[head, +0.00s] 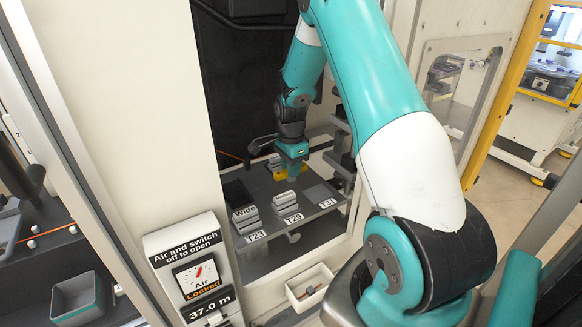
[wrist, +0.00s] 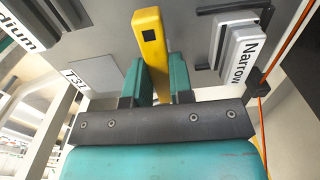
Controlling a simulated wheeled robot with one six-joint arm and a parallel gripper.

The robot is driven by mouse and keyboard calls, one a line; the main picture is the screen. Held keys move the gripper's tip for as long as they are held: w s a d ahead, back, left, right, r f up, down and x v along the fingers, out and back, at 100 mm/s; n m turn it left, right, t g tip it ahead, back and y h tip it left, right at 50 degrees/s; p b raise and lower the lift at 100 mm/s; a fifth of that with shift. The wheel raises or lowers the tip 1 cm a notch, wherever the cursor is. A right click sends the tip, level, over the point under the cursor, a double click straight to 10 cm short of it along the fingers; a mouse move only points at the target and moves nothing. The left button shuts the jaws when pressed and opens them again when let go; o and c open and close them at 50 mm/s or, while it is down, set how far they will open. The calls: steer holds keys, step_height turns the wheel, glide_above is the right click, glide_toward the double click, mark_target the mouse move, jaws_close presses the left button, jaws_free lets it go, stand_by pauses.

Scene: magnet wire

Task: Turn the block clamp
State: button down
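The block clamp shows as a yellow bar (wrist: 150,40) with a small dark square near its far end in the wrist view. My gripper (wrist: 157,75) has its two teal fingers on either side of the bar, with no clear gap, so it looks shut on it. In the head view the yellow clamp (head: 279,171) is at the back of the grey shelf, and my gripper (head: 291,168) comes down over it from above. The fingers and wrist hide part of the clamp there.
A block labelled Narrow (wrist: 238,45) is right of the clamp in the wrist view, near an orange wire (wrist: 285,60). A white bin (head: 310,288) and a panel reading Locked (head: 195,272) are in front.

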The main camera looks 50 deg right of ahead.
steer(key=shift+n, duration=0.4)
steer(key=n+b, duration=0.1)
steer(key=n, duration=0.2)
steer(key=shift+n, duration=0.4)
steer(key=n, duration=0.4)
steer(key=shift+n+b, duration=0.3)
steer(key=shift+b, duration=0.1)
steer(key=n, duration=0.4)
steer(key=shift+b, duration=0.3)
steer(key=n, duration=0.4)
steer(key=shift+n, duration=0.4)
steer(key=c, duration=1)
jaws_free()
